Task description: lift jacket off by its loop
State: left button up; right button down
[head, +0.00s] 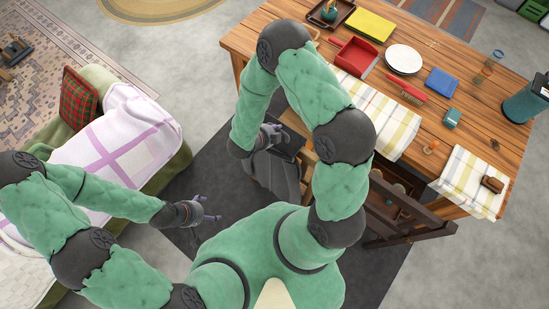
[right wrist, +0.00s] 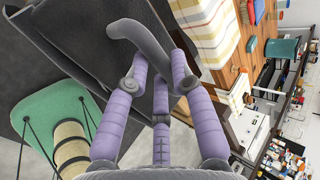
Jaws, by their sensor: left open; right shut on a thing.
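The dark grey jacket (head: 273,176) hangs below my right gripper (head: 272,134) in the head view, beside the near edge of the table. In the right wrist view, my right gripper (right wrist: 160,75) has its purple fingers closed around a curved grey strip, the loop (right wrist: 143,38). Dark folded cloth, apparently the jacket, fills the upper left there (right wrist: 75,35). Whether the jacket touches anything behind it cannot be told. My left gripper (head: 203,211) is open and empty above the dark mat, left of the jacket and apart from it.
The wooden table (head: 455,115) with dishes, cloths and a red dustpan (head: 354,57) stands right of the jacket. A brown wooden chair (head: 410,222) is at its near side. A sofa with a blanket (head: 120,150) is at left. Dark mat (head: 345,275) covers the floor.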

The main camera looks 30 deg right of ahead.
notch_tip(320, 180, up, 7)
jog(key=p, duration=0.5)
dwell(0.8)
jog(key=shift+a, duration=0.1)
jog(key=s+a+p, duration=0.2)
jog(key=s+a, duration=0.3)
jog(key=a, duration=0.6)
jog(key=shift+a, duration=0.4)
dwell(0.9)
jog(key=shift+w+f, duration=0.1)
jog(key=shift+f, duration=0.05)
